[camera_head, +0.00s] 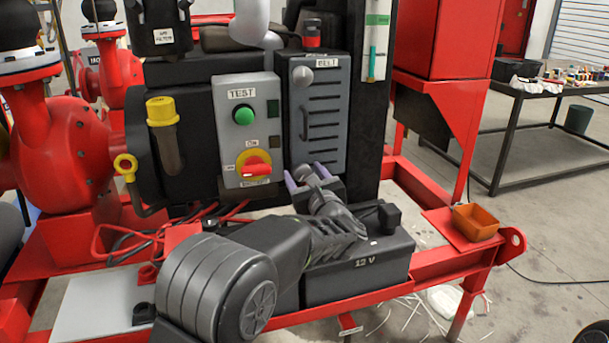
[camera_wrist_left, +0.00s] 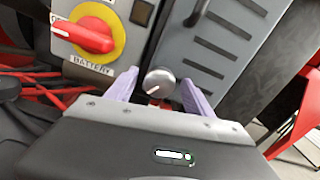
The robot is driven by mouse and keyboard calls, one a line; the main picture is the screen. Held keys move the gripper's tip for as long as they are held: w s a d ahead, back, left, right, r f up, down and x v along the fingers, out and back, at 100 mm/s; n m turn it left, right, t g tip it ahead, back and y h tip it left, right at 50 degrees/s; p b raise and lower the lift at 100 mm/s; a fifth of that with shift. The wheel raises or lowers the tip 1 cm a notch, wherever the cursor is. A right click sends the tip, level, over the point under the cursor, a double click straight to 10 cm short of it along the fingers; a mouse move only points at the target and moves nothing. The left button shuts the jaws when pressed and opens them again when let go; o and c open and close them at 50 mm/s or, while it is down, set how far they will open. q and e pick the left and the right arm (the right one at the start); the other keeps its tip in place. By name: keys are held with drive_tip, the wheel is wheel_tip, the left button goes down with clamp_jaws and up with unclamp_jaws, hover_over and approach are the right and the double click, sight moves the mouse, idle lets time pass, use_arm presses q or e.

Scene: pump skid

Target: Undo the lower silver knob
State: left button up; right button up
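The lower silver knob (camera_wrist_left: 159,82) is round, with a pale line on its face. It sits at the bottom of the grey slotted BELT panel (camera_head: 335,110). In the head view it is mostly hidden by my left gripper (camera_head: 306,177). An upper silver knob (camera_head: 302,76) is at the panel's top left corner. My left gripper is open. In the wrist view its two lilac fingers (camera_wrist_left: 160,90) stand on either side of the lower knob, with a visible gap on each side. My right gripper is not in view.
Left of the panel is a grey TEST box (camera_head: 247,150) with a green button and a red rotary switch (camera_head: 254,164) on yellow. A black 12 V battery (camera_head: 358,270) lies below my arm. An orange bin (camera_head: 476,222) sits on a red shelf at the right.

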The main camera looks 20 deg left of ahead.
use_arm(q)
clamp_jaws()
drive_tip(key=m+b, duration=0.1)
drive_tip(key=b, duration=0.3)
drive_tip(key=shift+f, duration=0.35)
drive_tip(key=shift+r+m+b, duration=0.1)
drive_tip(key=shift+m+b, duration=0.25)
drive_tip(key=shift+m, duration=0.15)
drive_tip(key=shift+r+m+b, duration=0.15)
drive_tip(key=shift+m+b, duration=0.25)
drive_tip(key=shift+m, duration=2.1)
drive_tip(key=shift+o, duration=0.3)
unclamp_jaws()
drive_tip(key=shift+d, duration=0.15)
